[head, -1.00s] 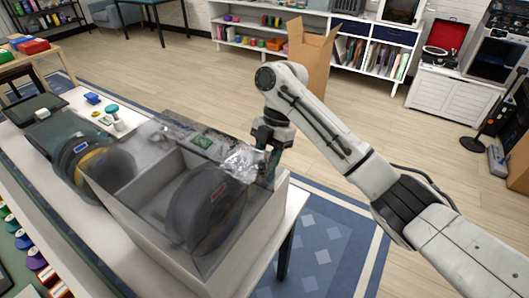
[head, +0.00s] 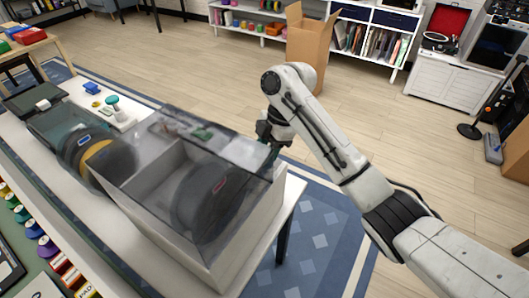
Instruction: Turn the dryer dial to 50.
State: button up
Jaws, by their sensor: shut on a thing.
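The dryer (head: 215,262) is a pale box with a clear, reflective lid on the white table. A dark spool (head: 205,203) stands inside it. My gripper (head: 272,148) is at the dryer's far right side, pointing down beside the upper edge of the lid. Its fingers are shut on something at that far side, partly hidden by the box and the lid. The dial itself does not show in this view. Its setting cannot be read.
Another spool under a dark clear cover (head: 75,150) stands left of the dryer. Small blue and green items lie behind it on the white table (head: 283,210). A cardboard box (head: 311,50) stands on the floor beyond. Open floor lies behind and right.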

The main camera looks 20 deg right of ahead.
jog(key=o, duration=1)
jog(key=shift+r, duration=0.1)
jog(key=v, duration=1)
jog(key=shift+r, duration=0.3)
jog(key=shift+d, duration=0.15)
